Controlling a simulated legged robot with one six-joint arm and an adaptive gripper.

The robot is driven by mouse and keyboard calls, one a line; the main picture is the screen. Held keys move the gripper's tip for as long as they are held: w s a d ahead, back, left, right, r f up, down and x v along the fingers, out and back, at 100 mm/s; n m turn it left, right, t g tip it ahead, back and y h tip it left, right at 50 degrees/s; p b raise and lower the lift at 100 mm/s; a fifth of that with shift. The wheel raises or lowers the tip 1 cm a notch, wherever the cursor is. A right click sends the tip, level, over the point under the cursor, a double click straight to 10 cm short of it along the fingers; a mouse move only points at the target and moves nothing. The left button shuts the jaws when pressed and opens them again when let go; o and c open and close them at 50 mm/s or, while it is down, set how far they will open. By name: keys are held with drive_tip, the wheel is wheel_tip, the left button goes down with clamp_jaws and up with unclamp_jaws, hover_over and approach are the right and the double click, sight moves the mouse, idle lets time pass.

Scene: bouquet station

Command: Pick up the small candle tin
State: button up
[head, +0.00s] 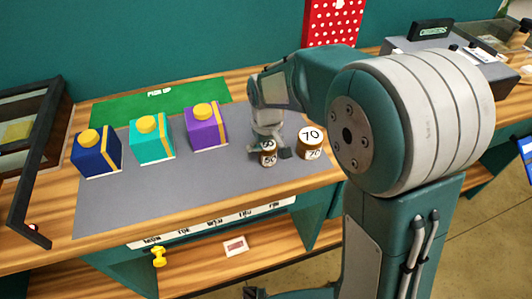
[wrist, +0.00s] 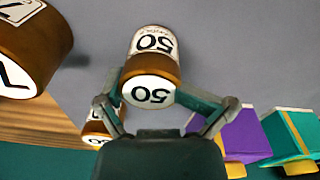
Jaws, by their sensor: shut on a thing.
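My gripper (head: 268,150) is shut on a brown tin marked 50 (head: 267,159), seen below the fingers in the head view. In the wrist view the tin marked 50 (wrist: 152,62) is upright between both fingertips (wrist: 153,85). I cannot tell whether it still touches the mat. A smaller-looking tin (wrist: 98,140), its number partly covered by a finger, stands beyond the gripper in the wrist view. I cannot make it out in the head view. A larger tin marked 70 (head: 311,141) stands just right of my gripper; it shows at the upper left in the wrist view (wrist: 32,62).
Blue (head: 97,155), teal (head: 152,141) and purple (head: 206,129) boxes with yellow knobs stand in a row on the grey mat (head: 190,190), left of my gripper. A green pick-up mat (head: 150,103) lies behind them. The mat's front is clear. A dark frame (head: 30,140) stands far left.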

drive_tip(key=shift+s+d+f+g, duration=0.15)
drive_tip(key=shift+s+d+f, duration=0.1)
drive_tip(key=shift+f, duration=0.35)
drive_tip(key=shift+s+d+f+g, duration=0.15)
drive_tip(key=shift+s+f, duration=0.05)
drive_tip(key=shift+f, duration=0.4)
drive_tip(key=shift+r, duration=0.25)
drive_tip(key=shift+w+r, duration=0.2)
drive_tip(key=shift+r, duration=0.3)
drive_tip(key=shift+w+r, duration=0.15)
drive_tip(key=shift+r, duration=0.35)
drive_tip(key=s+d+r, duration=0.1)
drive_tip(key=r, duration=0.1)
drive_tip(key=s+d+r, duration=0.1)
drive_tip(key=s+r, duration=0.1)
drive_tip(key=s+d+r, duration=0.1)
drive_tip(key=r, duration=0.1)
drive_tip(key=shift+s+d+r, duration=0.1)
drive_tip(key=shift+s+r, duration=0.1)
drive_tip(key=shift+r, duration=0.1)
clamp_jaws()
drive_tip(key=s+d+r, duration=0.3)
drive_tip(key=s+d, duration=0.1)
drive_tip(key=s, duration=0.3)
drive_tip(key=shift+s+r, duration=0.35)
drive_tip(key=shift+s, duration=0.05)
drive_tip(key=o, duration=0.6)
unclamp_jaws()
drive_tip(key=shift+o, duration=0.2)
